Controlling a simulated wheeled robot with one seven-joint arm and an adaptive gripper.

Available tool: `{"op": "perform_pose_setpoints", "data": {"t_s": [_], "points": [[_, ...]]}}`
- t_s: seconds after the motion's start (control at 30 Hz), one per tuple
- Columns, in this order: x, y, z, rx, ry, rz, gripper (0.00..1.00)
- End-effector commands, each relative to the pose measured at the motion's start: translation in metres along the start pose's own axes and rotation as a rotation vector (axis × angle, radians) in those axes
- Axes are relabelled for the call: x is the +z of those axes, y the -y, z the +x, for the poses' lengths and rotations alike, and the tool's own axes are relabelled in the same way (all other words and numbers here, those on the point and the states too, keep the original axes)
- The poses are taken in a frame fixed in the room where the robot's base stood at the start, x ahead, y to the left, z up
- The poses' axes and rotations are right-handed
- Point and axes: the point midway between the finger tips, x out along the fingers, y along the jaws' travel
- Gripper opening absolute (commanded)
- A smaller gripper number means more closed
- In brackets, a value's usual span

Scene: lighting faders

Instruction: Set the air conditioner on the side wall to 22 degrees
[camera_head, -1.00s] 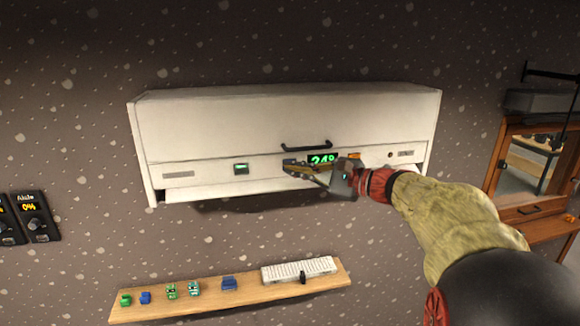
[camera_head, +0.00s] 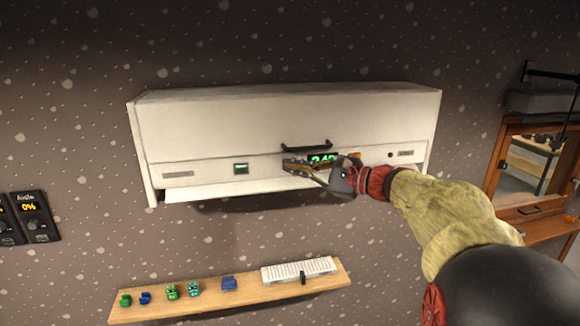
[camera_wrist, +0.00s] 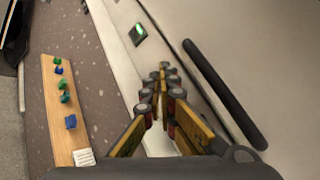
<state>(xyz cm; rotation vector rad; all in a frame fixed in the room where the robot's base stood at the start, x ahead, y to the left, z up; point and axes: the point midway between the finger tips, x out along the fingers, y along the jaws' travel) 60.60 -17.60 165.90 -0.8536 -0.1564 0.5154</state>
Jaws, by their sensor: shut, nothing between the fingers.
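The air conditioner (camera_head: 220,120) is a long white unit on the speckled wall, with a black handle (camera_head: 306,146) on its front. The handle also shows in the wrist view (camera_wrist: 225,95). Its green display (camera_head: 322,157) is partly covered by my gripper; it seems to begin with 24, but I cannot read it fully. A small green-lit switch (camera_head: 241,168) is left of the display, and an orange piece (camera_head: 354,156) is right of it. My gripper (camera_head: 288,167) is shut and empty, in front of the lower strip, below the handle. I cannot tell whether its tips (camera_wrist: 163,75) touch the panel.
A wooden shelf (camera_head: 250,300) below carries several small green and blue items and a white slatted block (camera_head: 299,270). Dark dial panels (camera_head: 35,216) are on the wall at far left. A wooden-framed cabinet (camera_head: 530,170) stands at the right. The wall between unit and shelf is clear.

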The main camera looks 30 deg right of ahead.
Motion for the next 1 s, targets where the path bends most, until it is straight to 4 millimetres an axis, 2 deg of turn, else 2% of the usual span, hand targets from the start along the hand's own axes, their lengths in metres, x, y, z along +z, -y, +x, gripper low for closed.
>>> {"op": "perform_pose_setpoints", "data": {"t_s": [1.0], "points": [[-0.0038, 0.0034, 0.005, 0.0, 0.0, 0.001, 0.0]]}}
